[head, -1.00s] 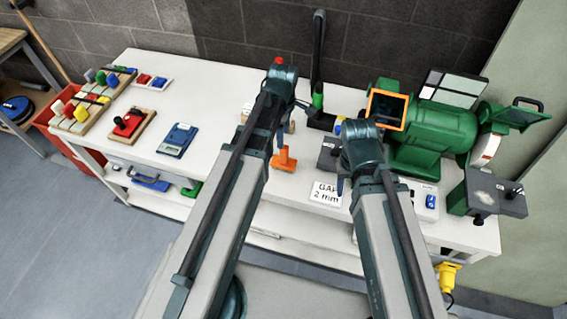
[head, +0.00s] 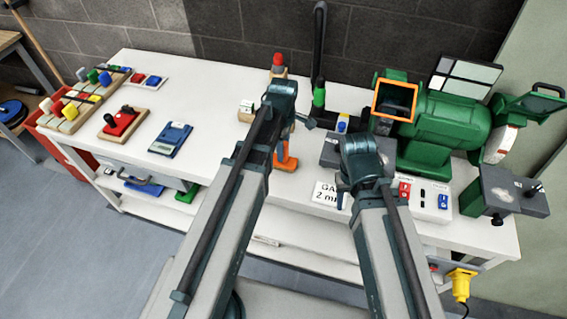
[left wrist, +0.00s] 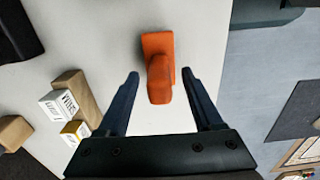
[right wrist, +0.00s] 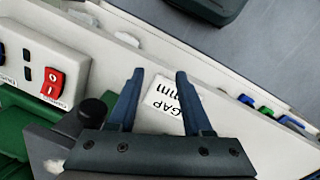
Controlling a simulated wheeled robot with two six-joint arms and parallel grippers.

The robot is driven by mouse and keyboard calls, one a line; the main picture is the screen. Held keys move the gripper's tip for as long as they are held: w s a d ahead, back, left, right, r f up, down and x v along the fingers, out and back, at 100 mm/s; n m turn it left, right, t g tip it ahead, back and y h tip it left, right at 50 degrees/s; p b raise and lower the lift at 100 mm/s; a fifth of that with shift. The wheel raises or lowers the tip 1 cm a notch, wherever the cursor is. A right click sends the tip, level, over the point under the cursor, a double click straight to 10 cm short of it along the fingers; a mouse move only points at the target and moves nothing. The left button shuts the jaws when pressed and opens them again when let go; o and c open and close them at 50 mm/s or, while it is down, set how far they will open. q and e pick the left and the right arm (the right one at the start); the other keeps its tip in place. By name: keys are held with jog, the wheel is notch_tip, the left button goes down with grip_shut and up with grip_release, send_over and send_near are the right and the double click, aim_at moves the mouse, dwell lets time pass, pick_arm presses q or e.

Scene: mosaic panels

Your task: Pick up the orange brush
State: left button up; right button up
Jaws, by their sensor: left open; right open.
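The orange brush (head: 285,160) sits on the white bench and is partly hidden behind my left arm in the head view. In the left wrist view, the brush (left wrist: 159,75) shows as an orange block with a rounded upright part. My left gripper (left wrist: 160,74) is open, with one finger on each side of the brush in that view. I see gaps on both sides, and I cannot tell its height above the brush. My right gripper (right wrist: 160,73) is open and empty, over the bench near the white GAP card (right wrist: 172,102).
A green bench grinder (head: 440,135) and a switch box (head: 425,197) stand at right. A red-capped bottle (head: 278,68) and a small labelled block (head: 246,112) are near my left gripper. A blue scale (head: 171,139) and a red-topped board (head: 122,124) lie left, with bare bench between.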

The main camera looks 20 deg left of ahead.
pick_arm(q)
notch_tip(320, 180, down, 3)
jog(key=shift+r+b, duration=0.15)
jog(key=shift+b, duration=0.7)
jog(key=shift+r, duration=0.1)
pick_arm(e)
notch_tip(320, 180, down, 2)
jog(key=shift+f, duration=0.25)
pick_arm(q)
grip_shut()
